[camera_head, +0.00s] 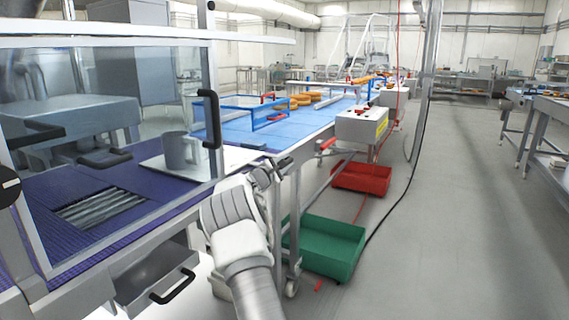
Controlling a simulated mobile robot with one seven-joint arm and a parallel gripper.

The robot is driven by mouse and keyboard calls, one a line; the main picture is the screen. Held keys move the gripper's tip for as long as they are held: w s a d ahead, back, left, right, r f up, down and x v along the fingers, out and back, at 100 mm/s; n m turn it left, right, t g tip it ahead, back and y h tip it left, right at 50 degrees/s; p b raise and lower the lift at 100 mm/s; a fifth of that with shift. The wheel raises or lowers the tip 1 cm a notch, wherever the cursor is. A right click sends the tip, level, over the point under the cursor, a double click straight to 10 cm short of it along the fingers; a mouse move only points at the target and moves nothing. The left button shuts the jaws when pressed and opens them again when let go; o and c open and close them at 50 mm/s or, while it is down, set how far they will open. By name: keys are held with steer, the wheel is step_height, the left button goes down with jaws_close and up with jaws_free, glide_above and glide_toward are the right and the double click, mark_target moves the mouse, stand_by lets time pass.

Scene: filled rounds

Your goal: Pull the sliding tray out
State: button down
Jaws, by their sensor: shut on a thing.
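My own wrist and fingers hide the exact grip and part of that edge.
A clear guard (110,130) with a black handle (208,118) stands left of my arm. Green (325,248) and red (362,178) bins sit under the blue table.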

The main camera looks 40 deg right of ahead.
steer(key=shift+s+d+f, duration=0.25)
steer(key=shift+d+f, duration=0.1)
steer(key=shift+f, duration=0.05)
steer(key=c, duration=0.8)
jaws_free()
steer(key=shift+w+d, duration=0.1)
steer(key=shift+o, duration=0.2)
steer(key=shift+w, duration=0.1)
steer(key=shift+a+r, duration=0.1)
steer(key=shift+a, duration=0.1)
steer(key=p+v, duration=0.1)
steer(key=v, duration=1.6)
steer(key=shift+a+p, duration=0.2)
steer(key=shift+p, duration=0.2)
